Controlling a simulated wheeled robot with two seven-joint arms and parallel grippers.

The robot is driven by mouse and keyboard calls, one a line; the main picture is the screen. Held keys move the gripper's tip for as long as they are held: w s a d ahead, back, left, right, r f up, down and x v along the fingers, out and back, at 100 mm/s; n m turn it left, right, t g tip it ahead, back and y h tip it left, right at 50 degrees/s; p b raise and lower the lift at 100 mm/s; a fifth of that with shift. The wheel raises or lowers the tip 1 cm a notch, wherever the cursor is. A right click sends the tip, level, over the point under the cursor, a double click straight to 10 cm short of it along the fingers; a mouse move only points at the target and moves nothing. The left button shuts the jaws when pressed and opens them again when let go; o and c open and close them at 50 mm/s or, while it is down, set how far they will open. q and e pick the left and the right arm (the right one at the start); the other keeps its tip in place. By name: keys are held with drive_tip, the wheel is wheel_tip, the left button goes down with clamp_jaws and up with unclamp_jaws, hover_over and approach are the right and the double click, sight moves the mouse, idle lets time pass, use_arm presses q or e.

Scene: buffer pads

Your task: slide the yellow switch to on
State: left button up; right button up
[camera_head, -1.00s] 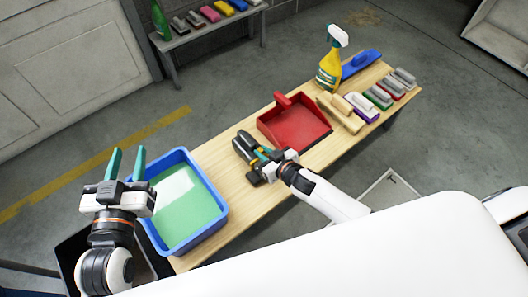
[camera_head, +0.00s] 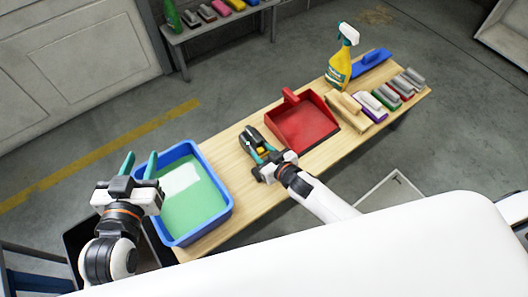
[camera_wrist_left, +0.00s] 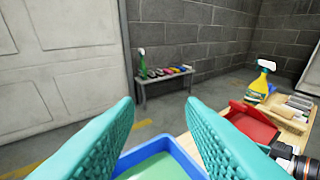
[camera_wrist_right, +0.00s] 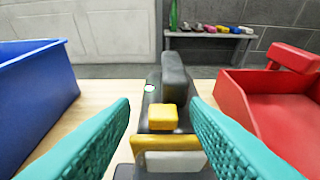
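A black power tool (camera_head: 251,146) with a yellow switch (camera_wrist_right: 163,117) lies on the wooden table between the blue tub and the red dustpan. In the right wrist view the yellow switch sits on top of the tool, centred between my fingers, above a yellow band. My right gripper (camera_wrist_right: 160,125) is open, with its teal fingers on either side of the tool and apart from the switch in that view. Whether the fingers touch the tool's body I cannot tell. My left gripper (camera_head: 140,165) is open and empty, raised beside the blue tub's left edge.
The blue tub (camera_head: 226,217) with green contents stands left of the tool. The red dustpan (camera_head: 302,124) lies to its right. A spray bottle (camera_head: 341,66) and several brushes and floats stand further right. A low bench (camera_head: 213,36) is at the back wall.

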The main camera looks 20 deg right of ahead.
drive_tip(key=shift+s+d+r, duration=0.1)
drive_tip(key=shift+s, duration=0.15)
use_arm(q)
drive_tip(key=s+a+f+g+y+p, duration=0.2)
drive_tip(key=s+a+f+g+p, duration=0.1)
drive_tip(key=s+f+g, duration=0.6)
drive_tip(key=shift+s+a+f+n+g+y+p, duration=0.25)
drive_tip(key=shift+s+a+g+y+p, duration=0.2)
drive_tip(key=shift+s+a, duration=0.65)
use_arm(e)
drive_tip(key=v, duration=1.1)
drive_tip(key=shift+s, duration=0.15)
use_arm(q)
drive_tip(key=shift+s+d, duration=0.2)
drive_tip(key=shift+d, duration=0.1)
use_arm(e)
drive_tip(key=shift+d+r, duration=0.1)
